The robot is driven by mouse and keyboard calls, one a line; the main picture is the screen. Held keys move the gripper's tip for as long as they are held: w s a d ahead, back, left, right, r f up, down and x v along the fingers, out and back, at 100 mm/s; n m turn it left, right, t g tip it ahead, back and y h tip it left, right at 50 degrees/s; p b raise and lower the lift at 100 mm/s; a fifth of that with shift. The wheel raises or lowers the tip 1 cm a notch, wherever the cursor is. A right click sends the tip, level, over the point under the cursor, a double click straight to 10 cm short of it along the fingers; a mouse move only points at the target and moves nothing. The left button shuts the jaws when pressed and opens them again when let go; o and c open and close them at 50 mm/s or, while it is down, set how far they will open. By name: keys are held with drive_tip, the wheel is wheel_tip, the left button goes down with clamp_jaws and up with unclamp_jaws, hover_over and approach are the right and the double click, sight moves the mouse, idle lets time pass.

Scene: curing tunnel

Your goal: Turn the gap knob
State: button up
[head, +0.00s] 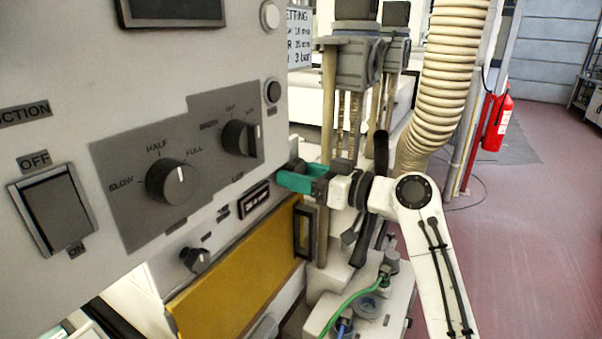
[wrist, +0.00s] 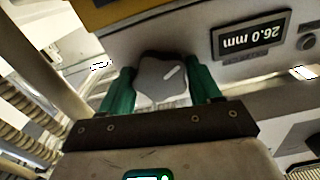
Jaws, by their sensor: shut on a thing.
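The gap knob (wrist: 163,78) is a grey, lobed knob with a white pointer line, seen in the wrist view between the green fingers. My gripper (wrist: 162,88) is shut on it, one finger on each side. In the head view my gripper (head: 282,178) reaches the right end of the lower panel from the right, and its fingers hide most of the knob. A display (wrist: 251,36) reading 26.0 mm sits beside the knob in the wrist view, upside down. The display also shows in the head view (head: 254,200), too small to read.
A grey panel with a speed knob (head: 172,182) and a second knob (head: 241,138) is above left. A small knob (head: 195,259) and a yellow panel (head: 240,280) are below. A ribbed hose (head: 446,70) stands behind my arm. Open floor lies to the right.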

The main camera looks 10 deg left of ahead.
drive_tip(key=m+p, duration=0.1)
drive_tip(key=m, duration=0.1)
drive_tip(key=m+p, duration=0.1)
drive_tip(key=m, duration=0.2)
drive_tip(key=shift+r+m, duration=0.2)
drive_tip(key=shift+m, duration=0.1)
drive_tip(key=shift+f+m+p, duration=0.1)
drive_tip(key=shift+m+p, duration=1.4)
drive_tip(key=shift+m, duration=0.8)
drive_tip(key=shift+w+d, duration=0.1)
drive_tip(key=o, duration=1)
drive_tip(key=shift+f, duration=0.1)
drive_tip(key=b+v, duration=0.2)
drive_tip(key=v, duration=0.8)
drive_tip(key=shift+d+b, duration=0.3)
drive_tip(key=shift+d, duration=0.05)
